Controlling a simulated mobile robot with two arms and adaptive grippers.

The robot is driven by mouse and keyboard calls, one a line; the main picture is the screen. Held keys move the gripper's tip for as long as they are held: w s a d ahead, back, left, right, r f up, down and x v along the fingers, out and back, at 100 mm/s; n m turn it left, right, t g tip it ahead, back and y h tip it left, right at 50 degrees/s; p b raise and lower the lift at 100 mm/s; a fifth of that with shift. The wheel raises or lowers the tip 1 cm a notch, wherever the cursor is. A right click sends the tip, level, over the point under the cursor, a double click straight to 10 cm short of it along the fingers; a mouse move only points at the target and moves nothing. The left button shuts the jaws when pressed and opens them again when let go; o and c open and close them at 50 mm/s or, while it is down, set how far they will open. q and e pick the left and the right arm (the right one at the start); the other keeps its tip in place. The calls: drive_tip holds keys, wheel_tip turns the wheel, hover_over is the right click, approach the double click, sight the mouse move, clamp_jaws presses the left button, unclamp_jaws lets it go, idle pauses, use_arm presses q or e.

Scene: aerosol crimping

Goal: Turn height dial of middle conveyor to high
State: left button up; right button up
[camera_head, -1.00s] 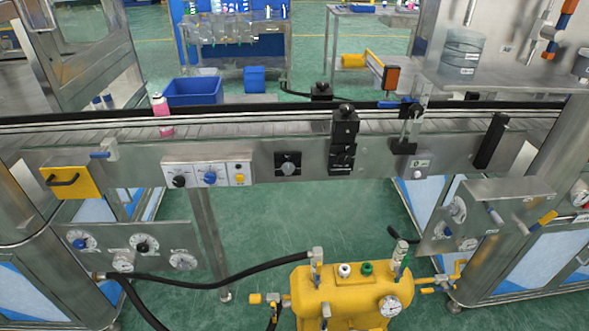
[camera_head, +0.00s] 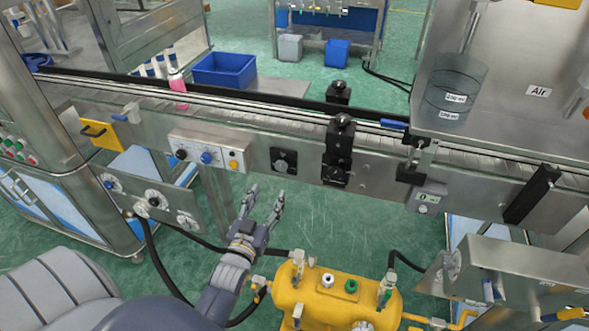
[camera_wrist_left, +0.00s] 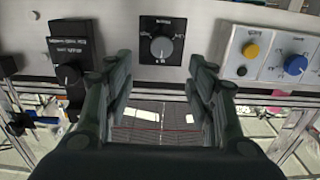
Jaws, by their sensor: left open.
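The middle conveyor (camera_head: 380,183) crosses the head view from upper left to lower right. A black plate with a grey round dial (camera_head: 283,160) sits on its front rail; the dial also shows in the left wrist view (camera_wrist_left: 162,47). The lettering around it is too small to read. My left gripper (camera_head: 264,192) is open and empty, below the dial in the head view. In the left wrist view its fingers (camera_wrist_left: 160,68) stand either side of the dial, apart from it. A tall black unit (camera_head: 338,150) with its own knob stands beside the plate. My right gripper is not in view.
A white control panel (camera_head: 209,152) with a blue knob and a yellow button is left of the dial. A yellow tank (camera_head: 340,298) with valves and hoses stands below. A pink bottle (camera_head: 178,88) stands on the belt. A grey box (camera_head: 427,198) hangs further right.

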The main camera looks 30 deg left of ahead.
sight(280, 168)
use_arm(q)
drive_tip(key=p+x, duration=0.1)
drive_tip(key=x, duration=0.7)
drive_tip(key=shift+w+a, duration=0.2)
drive_tip(key=shift+w, duration=0.1)
drive_tip(key=shift+x, duration=0.9)
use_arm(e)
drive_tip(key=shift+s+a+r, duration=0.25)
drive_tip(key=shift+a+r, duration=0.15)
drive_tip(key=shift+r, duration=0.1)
use_arm(q)
drive_tip(key=c, duration=1.1)
drive_tip(key=shift+o, duration=0.2)
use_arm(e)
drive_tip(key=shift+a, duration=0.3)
